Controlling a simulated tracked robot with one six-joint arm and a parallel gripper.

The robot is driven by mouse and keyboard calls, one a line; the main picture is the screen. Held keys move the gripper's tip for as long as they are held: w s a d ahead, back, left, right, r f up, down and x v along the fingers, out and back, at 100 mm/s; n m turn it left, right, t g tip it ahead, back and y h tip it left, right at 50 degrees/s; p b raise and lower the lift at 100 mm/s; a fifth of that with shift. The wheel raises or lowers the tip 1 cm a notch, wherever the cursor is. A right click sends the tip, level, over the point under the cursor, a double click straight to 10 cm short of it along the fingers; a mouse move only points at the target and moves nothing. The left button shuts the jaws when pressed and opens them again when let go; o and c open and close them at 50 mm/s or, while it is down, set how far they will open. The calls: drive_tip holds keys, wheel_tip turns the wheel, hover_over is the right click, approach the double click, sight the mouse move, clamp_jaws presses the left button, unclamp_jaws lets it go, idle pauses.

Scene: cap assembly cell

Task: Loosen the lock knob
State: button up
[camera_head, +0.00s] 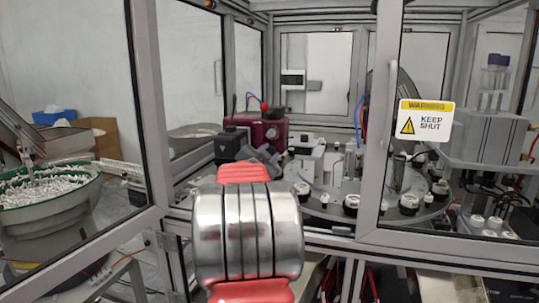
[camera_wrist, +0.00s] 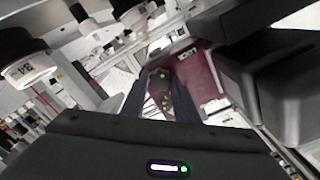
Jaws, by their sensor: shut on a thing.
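A maroon unit (camera_head: 268,128) stands inside the cell behind the arm, with a small red ball (camera_head: 264,106) on top. My gripper (camera_head: 262,157) is in front of it, low against its lower front, partly hidden by my own arm. In the wrist view the maroon unit (camera_wrist: 203,80) lies just beyond my gripper (camera_wrist: 162,80). The two dark fingers are shut on a small dark part at the maroon unit, which I take as the lock knob (camera_wrist: 166,90). The fingers hide most of it, so its turn cannot be told.
A black box (camera_head: 230,146) stands left of the maroon unit. A round table (camera_head: 330,207) with several black-and-white holders is to the right. The cell's grey frame post (camera_head: 382,130) and a door with a warning sign (camera_head: 425,120) bound the right side. A green bowl feeder (camera_head: 50,205) stands left.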

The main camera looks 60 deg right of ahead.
drive_tip(key=shift+w+f, duration=0.15)
drive_tip(key=shift+f, duration=0.3)
drive_tip(key=o, duration=0.8)
drive_tip(key=shift+o, duration=1.3)
drive_tip(key=shift+r, duration=0.25)
drive_tip(key=shift+a+r, duration=0.1)
drive_tip(key=shift+a, duration=0.05)
drive_tip(key=s+a, duration=0.2)
drive_tip(key=a, duration=1.1)
drive_tip(key=shift+s+a, duration=0.15)
drive_tip(key=shift+a, duration=0.05)
